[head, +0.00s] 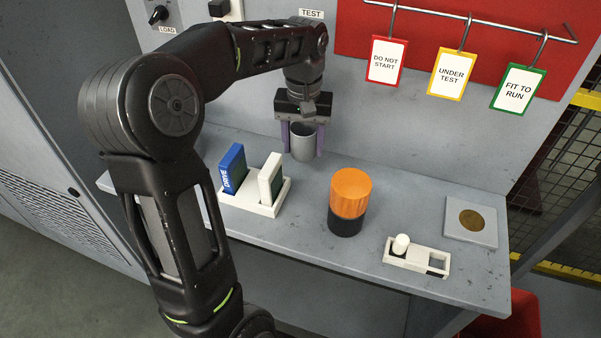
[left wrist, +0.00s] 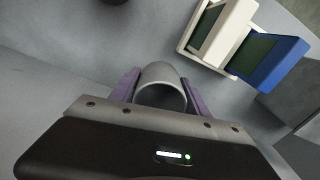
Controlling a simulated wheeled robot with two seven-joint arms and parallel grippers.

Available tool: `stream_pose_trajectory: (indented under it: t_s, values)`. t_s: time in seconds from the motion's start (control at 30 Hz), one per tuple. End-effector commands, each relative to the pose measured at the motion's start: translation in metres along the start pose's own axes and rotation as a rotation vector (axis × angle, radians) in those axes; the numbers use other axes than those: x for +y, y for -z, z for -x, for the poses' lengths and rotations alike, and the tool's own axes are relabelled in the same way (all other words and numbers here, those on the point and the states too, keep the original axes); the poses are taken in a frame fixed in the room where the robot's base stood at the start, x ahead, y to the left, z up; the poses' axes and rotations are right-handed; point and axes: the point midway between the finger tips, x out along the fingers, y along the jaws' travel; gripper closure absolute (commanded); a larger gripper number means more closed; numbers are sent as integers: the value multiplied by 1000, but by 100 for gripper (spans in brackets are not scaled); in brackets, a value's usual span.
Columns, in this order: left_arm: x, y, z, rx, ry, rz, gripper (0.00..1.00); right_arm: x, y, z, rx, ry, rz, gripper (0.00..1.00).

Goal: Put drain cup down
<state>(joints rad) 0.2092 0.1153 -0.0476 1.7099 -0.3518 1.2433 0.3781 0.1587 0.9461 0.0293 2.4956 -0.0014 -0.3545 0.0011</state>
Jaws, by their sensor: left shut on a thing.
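The drain cup (head: 304,143) is a plain grey cylinder, upright, near the back of the grey bench (head: 400,180). My left gripper (head: 303,145) is shut on it, with one purple finger on each side. In the left wrist view the cup (left wrist: 161,88) shows its round open rim between the two fingers of the gripper (left wrist: 161,92). Whether the cup's base touches the bench or hangs just above it, I cannot tell. My right gripper is in neither view.
A white holder (head: 265,208) with a blue DRIVE module (head: 232,168) and a white module (head: 270,178) stands front left of the cup. An orange-and-black cylinder (head: 349,195), a white tray (head: 415,258) and a plate with a brass disc (head: 471,220) stand to the right. Tags hang behind.

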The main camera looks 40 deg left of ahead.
Motion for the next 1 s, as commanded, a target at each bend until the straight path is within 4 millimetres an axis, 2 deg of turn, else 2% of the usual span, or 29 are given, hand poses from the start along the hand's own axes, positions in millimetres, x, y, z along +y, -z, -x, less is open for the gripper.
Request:
stream_pose_trajectory:
  t_s: [0.1, 0.2, 0.53, 0.8, 1.0]
  values:
    - [0, -1, -21, -4, 1, 1, 89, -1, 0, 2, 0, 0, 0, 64]
    - [0, 0, -31, -1, 1, 1, 89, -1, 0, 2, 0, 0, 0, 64]
    - [0, 0, -34, -1, 1, 0, 89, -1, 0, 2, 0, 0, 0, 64]
    - [0, -1, -67, -3, 2, -1, 89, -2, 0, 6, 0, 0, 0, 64]
    - [0, 0, -70, 1, 0, 0, 89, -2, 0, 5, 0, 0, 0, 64]
